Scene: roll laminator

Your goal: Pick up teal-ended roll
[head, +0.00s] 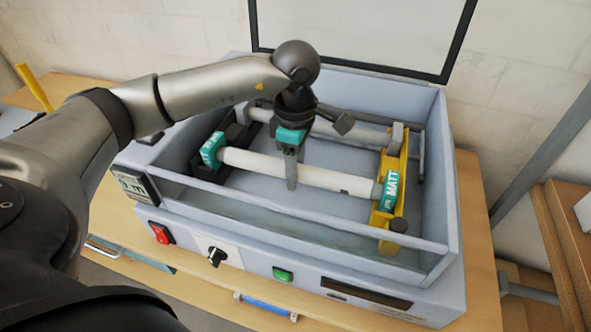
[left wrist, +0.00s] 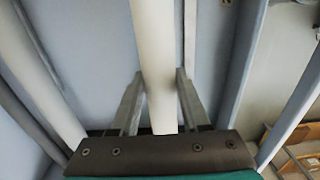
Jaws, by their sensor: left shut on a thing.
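The teal-ended roll (head: 321,178) is a white tube with teal end labels, the right one reading MATT. It lies across the inside of the grey laminator (head: 270,215), between a black holder (head: 228,160) on the left and a yellow bracket (head: 398,203) on the right. My left gripper (head: 291,182) comes down from above and is shut on the roll near its middle. In the left wrist view the roll (left wrist: 155,60) runs between the two fingers. I cannot tell whether it is lifted off its supports. My right gripper is not in view.
A second pale roller (head: 350,131) lies behind the roll. The laminator walls surround it, and a raised clear lid (head: 365,30) stands at the back. The front panel has a red switch (head: 160,232), a black knob (head: 215,256) and a green button (head: 283,274).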

